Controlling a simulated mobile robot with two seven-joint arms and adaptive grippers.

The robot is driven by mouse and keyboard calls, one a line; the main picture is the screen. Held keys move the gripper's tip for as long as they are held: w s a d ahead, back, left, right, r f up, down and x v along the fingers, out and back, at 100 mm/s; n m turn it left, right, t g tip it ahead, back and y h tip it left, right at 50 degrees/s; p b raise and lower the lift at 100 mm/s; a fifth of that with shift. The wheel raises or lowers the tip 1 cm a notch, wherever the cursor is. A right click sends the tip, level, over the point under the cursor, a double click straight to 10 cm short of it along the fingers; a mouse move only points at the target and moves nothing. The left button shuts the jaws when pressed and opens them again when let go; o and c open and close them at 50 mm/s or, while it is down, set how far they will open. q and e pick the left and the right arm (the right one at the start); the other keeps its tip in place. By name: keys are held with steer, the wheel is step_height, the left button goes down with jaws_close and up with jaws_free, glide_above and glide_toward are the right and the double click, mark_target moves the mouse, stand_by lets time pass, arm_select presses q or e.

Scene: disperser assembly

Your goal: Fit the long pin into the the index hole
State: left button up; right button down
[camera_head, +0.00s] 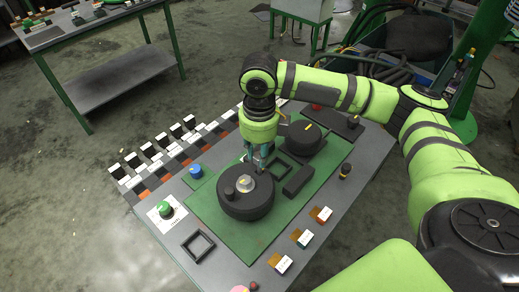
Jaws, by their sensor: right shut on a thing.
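My right gripper (260,163) points down from the green arm, just behind a round black housing (237,208) on the green mat. It is shut on a small thin part, which I take to be the long pin; the part is too small and too covered by the fingers to show clearly. The housing carries a pale disc with a small yellow mark and a dark knob on top. The index hole cannot be made out at this size. My left gripper is not in view.
A second round black part (305,137) and black blocks (298,180) sit on the green mat (269,223). A black square frame (198,245), a green button (165,209), a blue part (196,171) and labelled bins (280,264) line the table. Another table (110,78) stands back left.

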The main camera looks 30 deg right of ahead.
steer(key=shift+f+b, duration=0.85)
steer(key=shift+f, duration=1.35)
steer(key=c, duration=0.9)
jaws_free()
step_height(320, 180, up, 12)
steer(key=shift+r, duration=0.1)
